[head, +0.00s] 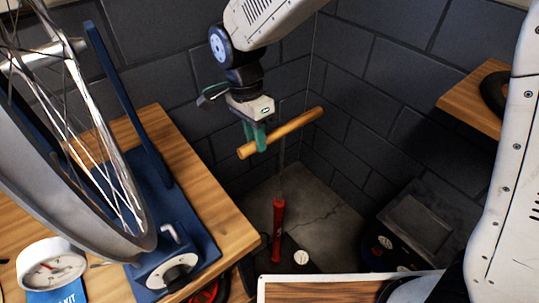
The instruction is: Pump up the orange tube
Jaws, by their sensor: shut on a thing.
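A floor pump with a red barrel (278,225) stands on the floor in the corner. Its wooden crossbar handle (300,119) is up high, with a thin rod running down to the barrel. A small white dial (301,258) sits by the pump's base. My gripper (256,138) has green fingers shut on the handle, left of its middle. I cannot make out an orange tube in this view.
A wooden bench (235,228) on the left carries a blue stand (195,213), a spoked wheel (125,225) and a round white gauge (50,265). A red round thing (210,291) shows partly below it. A dark box (415,222) and a wooden shelf (468,95) are at right.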

